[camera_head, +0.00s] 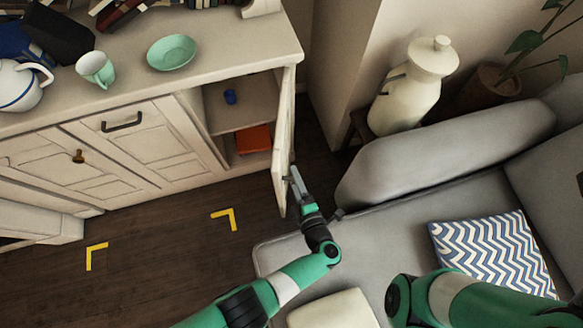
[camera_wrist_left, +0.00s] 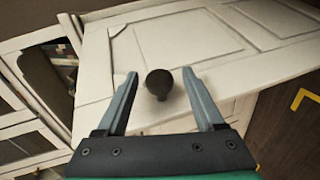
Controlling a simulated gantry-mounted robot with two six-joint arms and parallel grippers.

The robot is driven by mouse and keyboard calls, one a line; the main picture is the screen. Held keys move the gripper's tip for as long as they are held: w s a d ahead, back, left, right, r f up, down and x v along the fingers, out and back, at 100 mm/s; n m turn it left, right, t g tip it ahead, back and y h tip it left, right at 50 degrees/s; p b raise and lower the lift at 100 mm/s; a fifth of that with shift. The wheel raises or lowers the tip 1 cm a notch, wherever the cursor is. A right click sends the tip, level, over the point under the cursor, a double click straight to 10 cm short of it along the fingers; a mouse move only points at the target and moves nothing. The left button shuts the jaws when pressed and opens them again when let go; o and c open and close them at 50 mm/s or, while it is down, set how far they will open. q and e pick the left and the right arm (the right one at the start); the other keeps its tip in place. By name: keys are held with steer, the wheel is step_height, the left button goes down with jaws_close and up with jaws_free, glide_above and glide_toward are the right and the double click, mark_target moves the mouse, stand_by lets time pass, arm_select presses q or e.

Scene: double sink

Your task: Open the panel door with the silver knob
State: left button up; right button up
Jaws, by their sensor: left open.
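The panel door (camera_head: 284,140) at the right end of the white cabinet stands swung out, seen nearly edge-on in the head view. In the left wrist view its white panelled face (camera_wrist_left: 185,45) fills the top, with a round dark-grey knob (camera_wrist_left: 159,84) on it. My left gripper (camera_head: 295,178) is at the door's outer end; in the left wrist view it is open (camera_wrist_left: 158,88), its fingers on either side of the knob with gaps. The knob is not clear in the head view. My right gripper is out of view; only its arm shows.
The open compartment holds a blue cup (camera_head: 230,96) and an orange-red object (camera_head: 253,139). A grey sofa (camera_head: 440,150) stands close right of the door. Yellow floor marks (camera_head: 226,219) lie on clear dark floor in front of the cabinet.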

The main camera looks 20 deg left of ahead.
arm_select(q)
steer(key=p+v, duration=0.1)
steer(key=v, duration=0.6)
steer(key=shift+s+d+p, duration=0.2)
steer(key=shift+s+p, duration=0.1)
steer(key=shift+r, duration=0.1)
steer(key=shift+c, duration=0.2)
